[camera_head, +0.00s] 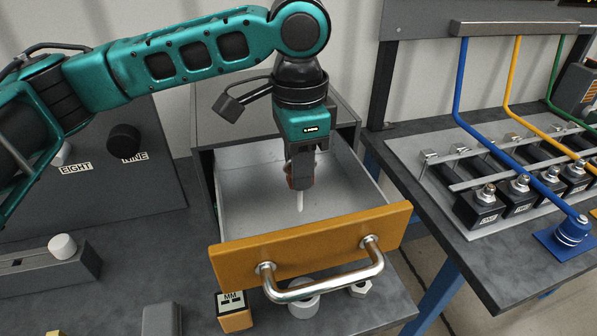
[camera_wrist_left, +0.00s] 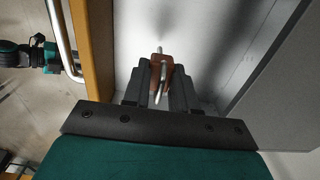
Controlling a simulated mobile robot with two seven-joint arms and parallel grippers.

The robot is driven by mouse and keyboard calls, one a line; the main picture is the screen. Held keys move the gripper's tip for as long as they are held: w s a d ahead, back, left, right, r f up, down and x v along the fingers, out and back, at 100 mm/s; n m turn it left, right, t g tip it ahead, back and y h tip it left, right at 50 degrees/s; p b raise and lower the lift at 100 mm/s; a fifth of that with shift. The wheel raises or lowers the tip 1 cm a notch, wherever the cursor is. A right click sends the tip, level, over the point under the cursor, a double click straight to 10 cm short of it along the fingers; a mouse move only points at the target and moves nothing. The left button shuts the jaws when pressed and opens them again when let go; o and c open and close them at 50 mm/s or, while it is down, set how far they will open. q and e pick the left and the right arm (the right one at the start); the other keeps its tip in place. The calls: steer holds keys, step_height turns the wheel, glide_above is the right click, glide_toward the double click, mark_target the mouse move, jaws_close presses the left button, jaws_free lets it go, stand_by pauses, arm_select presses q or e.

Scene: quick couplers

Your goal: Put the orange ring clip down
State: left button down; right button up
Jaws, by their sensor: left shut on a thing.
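My left gripper (camera_head: 300,178) points down into an open drawer, with its tips inside the drawer walls. It is shut on a small reddish-brown piece (camera_wrist_left: 160,66) with a pale pin or ring part, which I take to be the orange ring clip. In the head view its pale end (camera_head: 300,202) sticks down below the fingers, and the fingers hide most of the rest. I cannot tell whether that end touches the drawer floor.
The drawer (camera_head: 240,182) has grey walls and an orange front (camera_head: 310,243) with a metal handle (camera_head: 330,283). Its floor looks bare around the clip. A block marked MM (camera_head: 234,312) stands before it. At right, a bench (camera_head: 490,262) carries black couplers and coloured pipes.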

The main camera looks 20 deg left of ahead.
arm_select(q)
steer(key=shift+f, duration=0.7)
steer(key=c, duration=0.9)
jaws_free()
steer(key=shift+f, duration=0.15)
step_height(320, 180, up, 12)
steer(key=shift+r+p, duration=0.15)
steer(key=shift+p, duration=0.6)
